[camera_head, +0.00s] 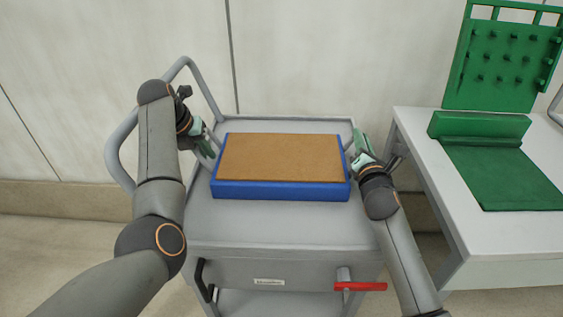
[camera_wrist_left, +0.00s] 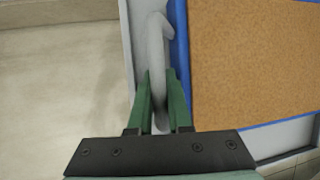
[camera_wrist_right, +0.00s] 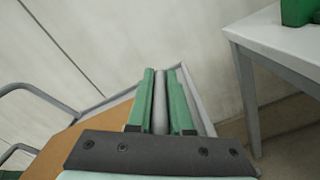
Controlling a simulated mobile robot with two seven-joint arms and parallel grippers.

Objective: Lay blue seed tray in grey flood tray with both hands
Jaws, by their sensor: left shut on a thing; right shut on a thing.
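The blue seed tray (camera_head: 280,190) has a flat brown fill on top and grey bar handles at its two ends. It is level over the top of a grey cart (camera_head: 280,225); I cannot tell whether it touches that top. My left gripper (camera_head: 211,143) is shut on the left handle, and the bar shows between its green fingers in the left wrist view (camera_wrist_left: 160,95). My right gripper (camera_head: 356,148) is shut on the right handle, which shows between its fingers in the right wrist view (camera_wrist_right: 161,100). I cannot make out a grey flood tray separate from the cart top.
The cart has a grey tubular rail (camera_head: 120,150) at its left, and a red lever (camera_head: 362,286) and black handle (camera_head: 206,280) at its front. A white table (camera_head: 530,225) at the right bears a green mat (camera_head: 500,172) and a green peg panel (camera_head: 505,62). A pale wall stands behind.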

